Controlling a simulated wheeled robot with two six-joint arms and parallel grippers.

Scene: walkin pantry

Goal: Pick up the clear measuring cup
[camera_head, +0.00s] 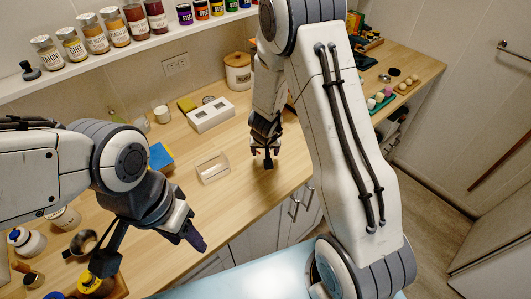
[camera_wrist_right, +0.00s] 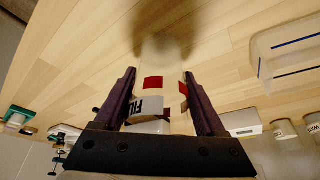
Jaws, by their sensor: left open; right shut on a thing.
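My right gripper (camera_wrist_right: 158,78) is shut on a pale, partly see-through cylinder (camera_wrist_right: 153,108) with red patches and the letters "FIL". I cannot tell whether this is the measuring cup. In the head view my right gripper (camera_head: 264,155) is low over the counter, and its arm and fingers hide the held thing. A clear open container (camera_head: 213,168) stands on the counter to its left; it shows in the right wrist view (camera_wrist_right: 290,48) with blue lines, apart from the fingers. My left gripper (camera_head: 148,245) is open and empty near the counter's front edge.
The wooden counter (camera_head: 235,190) is bare in front of the clear container. A blue item (camera_head: 160,157) lies near my left arm. A jar shelf (camera_head: 150,42) runs above.

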